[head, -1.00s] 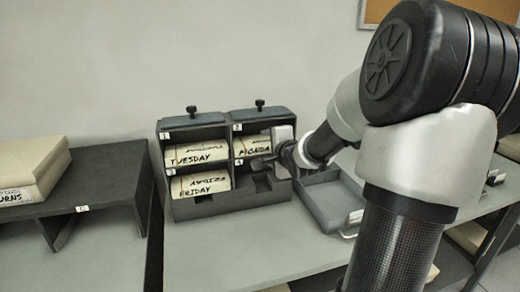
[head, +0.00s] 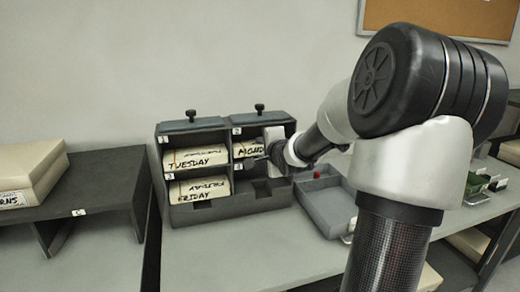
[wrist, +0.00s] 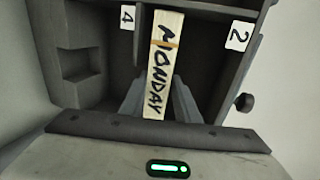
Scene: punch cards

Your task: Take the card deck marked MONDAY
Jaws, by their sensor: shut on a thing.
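The MONDAY deck (head: 246,150) is a pale block with black lettering, lying in the upper right compartment of the dark rack (head: 217,207), above the tag marked 4. My gripper (head: 268,155) is at the front of that compartment and hides the deck's right end. In the wrist view, the deck (wrist: 163,55) runs between the two fingers of my gripper (wrist: 157,100), which are shut on it. The TUESDAY deck (head: 197,158) lies in the upper left compartment. The FRIDAY deck (head: 200,188) lies in the lower left one. The lower right compartment looks empty, though partly hidden.
A grey open tray (head: 328,212) stands right of the rack. A dark shelf stand (head: 108,190) with a pale deck stack (head: 30,170) is at left. Green-edged items (head: 478,182) sit at far right. The table's front is clear.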

